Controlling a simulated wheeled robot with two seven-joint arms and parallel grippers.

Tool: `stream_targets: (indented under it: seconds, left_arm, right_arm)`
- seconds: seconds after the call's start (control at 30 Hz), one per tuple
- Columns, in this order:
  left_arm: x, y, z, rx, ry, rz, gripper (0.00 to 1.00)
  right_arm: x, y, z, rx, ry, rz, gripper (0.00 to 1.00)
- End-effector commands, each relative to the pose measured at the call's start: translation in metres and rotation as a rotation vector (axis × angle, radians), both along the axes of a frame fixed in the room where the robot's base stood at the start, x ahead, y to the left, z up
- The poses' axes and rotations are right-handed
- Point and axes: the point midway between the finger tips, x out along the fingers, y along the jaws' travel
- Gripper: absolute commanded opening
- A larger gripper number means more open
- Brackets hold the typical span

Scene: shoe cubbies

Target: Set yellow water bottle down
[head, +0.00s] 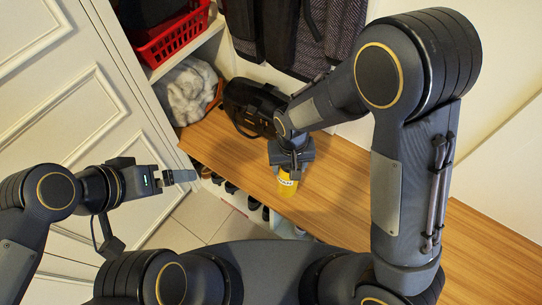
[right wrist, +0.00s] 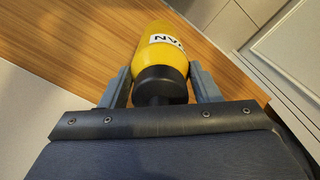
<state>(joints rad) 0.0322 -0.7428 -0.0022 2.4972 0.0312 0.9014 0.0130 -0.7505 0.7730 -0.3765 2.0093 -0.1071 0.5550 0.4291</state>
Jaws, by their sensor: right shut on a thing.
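The yellow water bottle (head: 286,184) has a dark cap and a white label with dark letters. In the head view it is at the wooden bench top, near the front edge, its upper part hidden by my gripper. My right gripper (head: 291,164) is over it and shut on it. In the right wrist view the bottle (right wrist: 160,55) shows between the two fingers (right wrist: 157,88), cap toward the camera. I cannot tell whether its base touches the wood. My left gripper (head: 178,177) is off to the left, away from the bench; its finger opening is not clear.
The wooden bench (head: 345,205) is clear to the right of the bottle. A black bag (head: 250,106) lies on the bench behind. Shoes (head: 254,203) sit in cubbies below. A red basket (head: 172,38) and a fluffy white item (head: 187,90) are on shelves at back left.

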Motion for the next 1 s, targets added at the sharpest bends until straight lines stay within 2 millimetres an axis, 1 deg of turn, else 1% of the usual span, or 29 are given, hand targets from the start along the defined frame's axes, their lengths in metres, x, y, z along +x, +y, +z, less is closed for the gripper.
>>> stream_targets:
  seconds: [0.03, 0.1, 0.2, 0.3, 0.37, 0.47, 0.57, 0.77, 0.83, 0.9, 1.0]
  left_arm:
    - [0.0, 0.0, -0.031, 0.0, -0.001, 0.0, 1.0]
    - [0.0, 0.0, -0.047, 0.0, -0.001, 0.0, 1.0]
    - [0.0, 0.0, -0.062, 0.0, -0.001, 0.0, 1.0]
    - [0.0, 0.0, -0.07, 0.0, -0.001, 0.0, 1.0]
    - [0.0, 0.0, -0.072, 0.0, -0.001, 0.0, 1.0]
    - [0.0, 0.0, -0.074, 0.0, -0.001, 0.0, 1.0]
    - [0.0, 0.0, -0.075, 0.0, -0.001, 0.0, 1.0]
    - [0.0, 0.0, -0.081, 0.0, -0.001, 0.0, 1.0]
    - [0.0, 0.0, -0.083, 0.0, -0.001, 0.0, 1.0]
    - [0.0, 0.0, -0.088, 0.0, -0.001, 0.0, 1.0]
    - [0.0, 0.0, -0.091, 0.0, -0.001, 0.0, 1.0]
  right_arm:
    - [-0.01, 0.016, -0.012, 0.007, -0.008, 0.025, 0.0]
    - [-0.023, 0.029, -0.009, 0.006, -0.006, 0.042, 0.0]
    - [-0.039, 0.041, -0.005, 0.004, -0.005, 0.059, 0.0]
    - [-0.048, 0.047, -0.001, 0.002, -0.004, 0.068, 0.0]
    - [-0.051, 0.047, 0.0, 0.001, -0.002, 0.07, 0.0]
    - [-0.047, 0.04, -0.003, 0.0, 0.0, 0.067, 0.0]
    - [-0.036, 0.023, -0.011, 0.0, 0.001, 0.064, 0.0]
    - [-0.009, -0.017, -0.034, 0.0, 0.002, 0.063, 0.0]
    - [-0.001, -0.031, -0.043, 0.0, 0.002, 0.064, 0.0]
    - [0.005, -0.039, -0.058, -0.002, 0.004, 0.066, 0.0]
    - [0.012, -0.05, -0.074, 0.0, 0.003, 0.067, 0.0]
